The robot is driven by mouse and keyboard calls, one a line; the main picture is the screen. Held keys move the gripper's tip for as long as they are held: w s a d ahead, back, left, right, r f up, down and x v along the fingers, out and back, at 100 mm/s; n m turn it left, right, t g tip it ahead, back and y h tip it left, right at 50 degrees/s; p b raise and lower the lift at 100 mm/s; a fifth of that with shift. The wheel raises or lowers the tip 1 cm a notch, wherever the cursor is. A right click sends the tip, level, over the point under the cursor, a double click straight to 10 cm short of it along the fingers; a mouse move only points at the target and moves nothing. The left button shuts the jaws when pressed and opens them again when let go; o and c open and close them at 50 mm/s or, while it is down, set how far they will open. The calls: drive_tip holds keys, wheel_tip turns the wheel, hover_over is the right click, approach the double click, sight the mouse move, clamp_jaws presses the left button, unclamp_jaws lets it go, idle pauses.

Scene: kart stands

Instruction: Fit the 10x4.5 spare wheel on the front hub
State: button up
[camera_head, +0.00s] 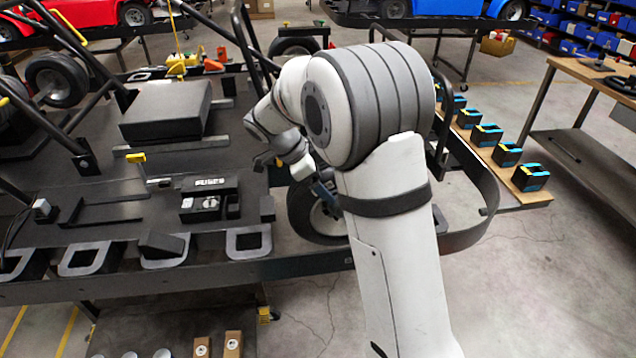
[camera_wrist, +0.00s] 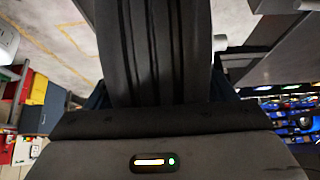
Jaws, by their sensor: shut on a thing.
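A black-tyred wheel with a pale rim (camera_head: 322,218) is upright at the right end of the kart (camera_head: 75,215), partly behind my arm. In the wrist view its grooved tyre (camera_wrist: 155,50) fills the upper middle. My gripper (camera_head: 325,190) is shut on the tyre from above. In the wrist view my gripper (camera_wrist: 158,95) shows dark jaw parts at both sides of the tread. The front hub is hidden by the wheel and my arm, so I cannot tell whether the wheel sits on it. The size marking is not readable.
Several black and blue holders (camera_head: 487,135) stand on a low board at the right. Another kart wheel (camera_head: 57,80) is at the left. The floor at the lower right is clear.

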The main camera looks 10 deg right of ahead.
drive_tip(key=shift+w+r, duration=0.15)
drive_tip(key=shift+w, duration=1.7)
idle(0.5)
drive_tip(key=o, duration=2.1)
drive_tip(key=shift+s, duration=0.1)
drive_tip(key=shift+c, duration=0.2)
